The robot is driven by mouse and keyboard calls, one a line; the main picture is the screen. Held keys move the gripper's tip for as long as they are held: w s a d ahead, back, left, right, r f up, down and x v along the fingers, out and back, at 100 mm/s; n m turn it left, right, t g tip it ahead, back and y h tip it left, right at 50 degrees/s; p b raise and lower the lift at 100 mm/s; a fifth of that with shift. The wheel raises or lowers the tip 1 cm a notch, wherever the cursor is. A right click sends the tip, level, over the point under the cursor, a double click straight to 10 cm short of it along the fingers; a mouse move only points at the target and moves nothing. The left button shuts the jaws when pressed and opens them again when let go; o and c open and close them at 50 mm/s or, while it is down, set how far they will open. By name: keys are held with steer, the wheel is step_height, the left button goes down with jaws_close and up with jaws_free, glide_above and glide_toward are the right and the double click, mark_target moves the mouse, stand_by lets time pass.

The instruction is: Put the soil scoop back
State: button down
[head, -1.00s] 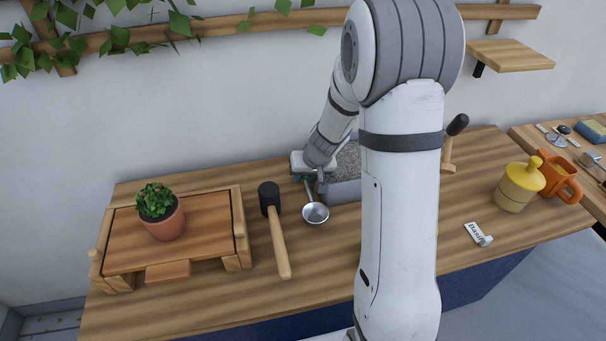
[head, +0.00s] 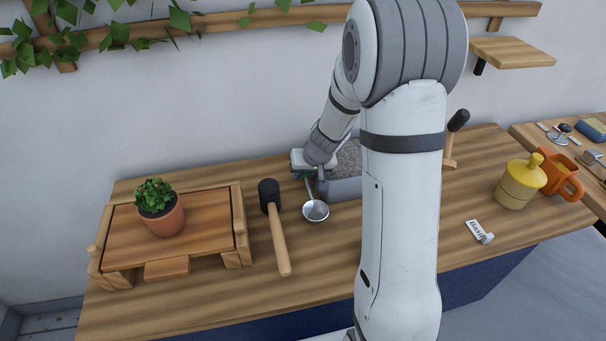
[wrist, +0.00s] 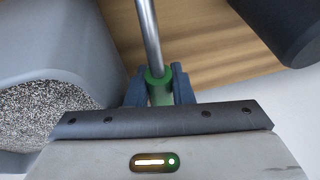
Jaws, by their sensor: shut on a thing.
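The soil scoop (head: 316,210) has a round metal bowl and a thin metal shaft. In the wrist view its shaft (wrist: 150,38) runs up out of the frame from a green handle (wrist: 159,88). My gripper (wrist: 160,88) is shut on the green handle, one dark finger on each side. In the head view my gripper (head: 316,180) is at the left end of the grey soil bin, with the bowl pointing toward the front of the bench. I cannot tell whether the bowl touches the bench.
The grey bin (head: 346,190) of gritty soil stands right of the scoop. A black-headed mallet (head: 278,240) lies to its left. A potted plant (head: 165,222) stands on a wooden stand (head: 215,228). A yellow pot (head: 513,192) and a label (head: 476,230) are at the right.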

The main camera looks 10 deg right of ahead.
steer(key=shift+s+f+b, duration=0.2)
steer(key=shift+s+f, duration=0.05)
steer(key=shift+f, duration=0.2)
steer(key=shift+s+f+b, duration=0.2)
steer(key=shift+f, duration=0.25)
steer(key=shift+s+f+b, duration=0.1)
steer(key=shift+f+b, duration=0.1)
steer(key=shift+b, duration=0.1)
steer(key=c, duration=1.3)
jaws_free()
steer(key=shift+o, duration=0.2)
steer(key=shift+r+p, duration=0.35)
steer(key=shift+r, duration=0.25)
steer(key=shift+o, duration=0.4)
steer(key=w+p+v, duration=0.1)
steer(key=p+v, duration=0.2)
steer(key=v, duration=0.5)
steer(key=shift+w+r, duration=0.15)
steer(key=shift+r, duration=0.4)
steer(key=s+r+g+h, duration=0.1)
steer(key=s+r, duration=0.4)
steer(key=s, duration=0.7)
steer(key=s+a+r+g+h, duration=0.1)
steer(key=s+r, duration=0.4)
steer(key=s, duration=0.8)
steer(key=shift+a+r, duration=0.25)
steer(key=shift+a, duration=0.1)
